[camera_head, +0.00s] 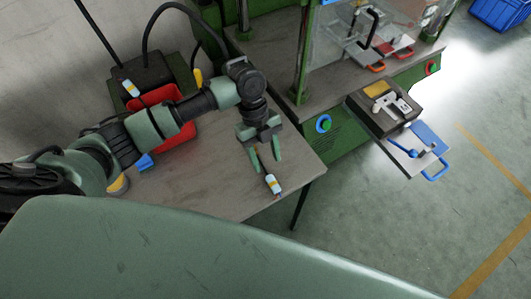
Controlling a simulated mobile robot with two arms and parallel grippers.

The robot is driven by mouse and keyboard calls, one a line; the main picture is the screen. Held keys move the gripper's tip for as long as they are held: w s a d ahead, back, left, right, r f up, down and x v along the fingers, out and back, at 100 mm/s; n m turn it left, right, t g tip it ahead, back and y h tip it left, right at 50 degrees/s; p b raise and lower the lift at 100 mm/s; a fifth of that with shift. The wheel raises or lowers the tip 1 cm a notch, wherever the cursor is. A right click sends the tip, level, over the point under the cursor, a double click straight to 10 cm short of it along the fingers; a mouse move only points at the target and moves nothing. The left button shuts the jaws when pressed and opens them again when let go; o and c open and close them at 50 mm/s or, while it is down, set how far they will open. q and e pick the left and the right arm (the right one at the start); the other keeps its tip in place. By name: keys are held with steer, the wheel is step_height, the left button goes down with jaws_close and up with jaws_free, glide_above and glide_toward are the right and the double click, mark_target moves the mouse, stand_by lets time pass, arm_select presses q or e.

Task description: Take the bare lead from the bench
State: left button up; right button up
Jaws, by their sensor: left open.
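My left gripper (266,165) reaches down over the right part of the grey bench (225,185), with its two green fingers spread apart. A small pale piece with a yellow band (272,184) is at the fingertips, near the bench's right edge. It looks like the bare lead, but it is too small to be sure. I cannot tell whether the fingers touch it. My right gripper is out of view.
A red bin (170,122) stands left on the bench, partly behind my left arm. A dark box (146,76) with a black cable is behind it. A green machine (345,125) with a blue-handled tray (418,150) stands right. Bare bench lies left of the gripper.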

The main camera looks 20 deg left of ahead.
mark_target(269, 175)
arm_select(q)
steer(key=shift+w+a+r, duration=0.1)
steer(key=shift+w+a, duration=0.5)
steer(key=shift+w, duration=0.1)
steer(key=shift+m, duration=0.3)
steer(key=s+d+f+p, duration=0.2)
steer(key=f, duration=0.1)
steer(key=shift+s, duration=0.25)
steer(key=shift+p+x, duration=0.5)
steer(key=shift+x, duration=0.75)
steer(key=shift+w+f, duration=0.1)
steer(key=shift+f, duration=0.25)
jaws_close()
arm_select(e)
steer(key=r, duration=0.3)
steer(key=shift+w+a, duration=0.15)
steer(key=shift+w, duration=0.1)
